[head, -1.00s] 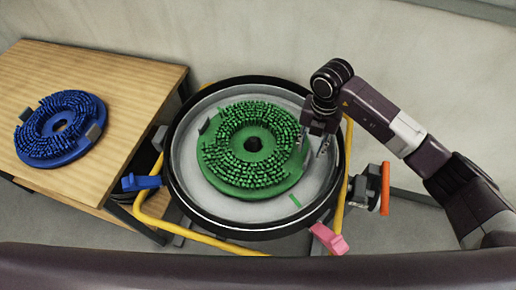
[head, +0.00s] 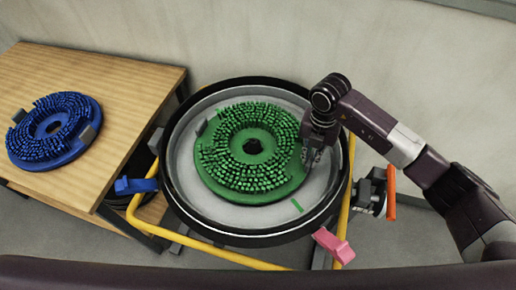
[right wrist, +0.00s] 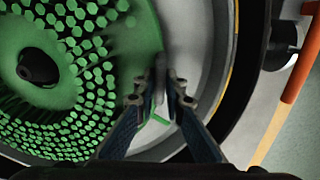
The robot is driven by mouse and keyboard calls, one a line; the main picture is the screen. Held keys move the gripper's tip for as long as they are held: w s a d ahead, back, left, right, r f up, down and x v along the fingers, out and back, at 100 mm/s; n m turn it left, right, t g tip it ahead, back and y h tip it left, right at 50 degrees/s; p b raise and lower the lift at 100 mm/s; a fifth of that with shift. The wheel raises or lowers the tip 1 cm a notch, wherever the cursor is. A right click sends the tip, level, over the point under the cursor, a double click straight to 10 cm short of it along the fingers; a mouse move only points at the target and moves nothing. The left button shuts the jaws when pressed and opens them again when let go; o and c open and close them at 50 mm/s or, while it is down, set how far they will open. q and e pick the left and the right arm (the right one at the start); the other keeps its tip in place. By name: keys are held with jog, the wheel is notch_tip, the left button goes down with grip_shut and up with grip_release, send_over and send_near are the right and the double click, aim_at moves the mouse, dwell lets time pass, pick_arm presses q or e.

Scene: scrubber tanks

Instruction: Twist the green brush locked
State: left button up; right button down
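The green brush (head: 220,180) lies bristles up in the round grey pan with a black rim (head: 172,190). A grey tab (head: 201,128) stands at its left edge. In the right wrist view, the brush (right wrist: 120,45) fills the left side, with a second grey tab (right wrist: 160,75) at its edge. My right gripper (head: 312,150) is at the brush's right edge. Its fingers (right wrist: 160,92) stand apart on either side of that tab, with narrow gaps showing; firm contact is not visible. A green mark (head: 297,206) is on the pan floor, lower right of the brush. My left gripper is out of view.
A blue brush (head: 75,145) with grey tabs lies on the wooden table (head: 120,85) at the left. A blue lever (head: 135,185), a pink lever (head: 333,245) and an orange handle (head: 391,192) surround the pan. A yellow frame (head: 220,256) runs below it.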

aim_at(300, 179)
jog(key=shift+w+a+r, duration=0.1)
jog(key=shift+w+r, duration=0.05)
jog(key=shift+r, duration=0.05)
jog(key=shift+s+a+m+p, duration=0.2)
jog(key=shift+s+m+p, duration=0.1)
jog(key=shift+s+p, duration=0.2)
jog(key=shift+s+a+f+m+p, duration=0.1)
jog(key=shift+s+a+m+p, duration=0.15)
jog(key=shift+s, duration=0.2)
jog(key=shift+s+a+f+m+p, duration=0.1)
jog(key=shift+s+m+p, duration=0.15)
jog(key=shift+s+m, duration=0.15)
jog(key=shift+s+a, duration=0.1)
jog(key=shift+s, duration=0.1)
jog(key=shift+s+a+r, duration=0.1)
jog(key=shift+s, duration=0.05)
jog(key=shift+s+a+m+p, duration=0.65)
jog(key=shift+s+m+p, duration=0.2)
jog(key=shift+s, duration=0.05)
jog(key=shift+s, duration=0.1)
